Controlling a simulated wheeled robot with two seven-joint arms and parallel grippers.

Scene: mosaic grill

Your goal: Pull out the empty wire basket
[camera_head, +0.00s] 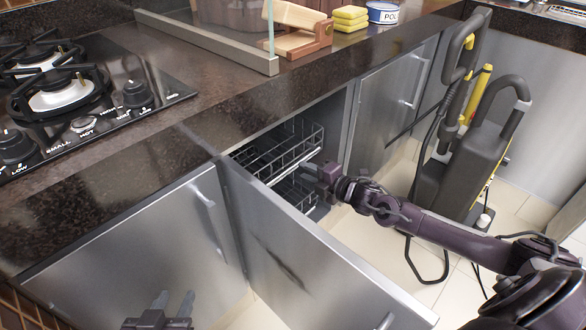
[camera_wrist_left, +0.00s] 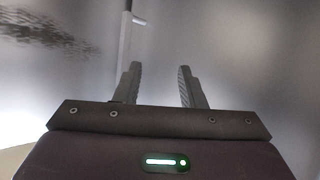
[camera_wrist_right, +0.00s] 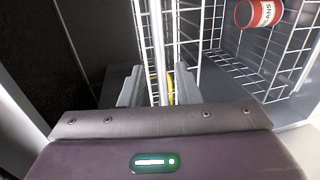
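The upper wire basket (camera_head: 283,148) sits inside the open cabinet under the counter and looks empty in the head view. My right gripper (camera_head: 318,174) is at its front rail. In the right wrist view, the pale front rail (camera_wrist_right: 157,45) runs between the two separated fingers of my right gripper (camera_wrist_right: 158,88). I see gaps beside the rail, so the fingers are open around it. A lower wire rack (camera_head: 297,190) shows beneath, partly hidden by the gripper and door. My left gripper (camera_head: 172,308) is open and empty in front of the closed left cabinet door.
The open cabinet door (camera_head: 300,255) stands between my two grippers. A red can (camera_wrist_right: 258,13) sits by the wire rack in the right wrist view. An upright vacuum cleaner (camera_head: 468,150) stands on the floor to the right. A stove (camera_head: 70,95) is on the counter.

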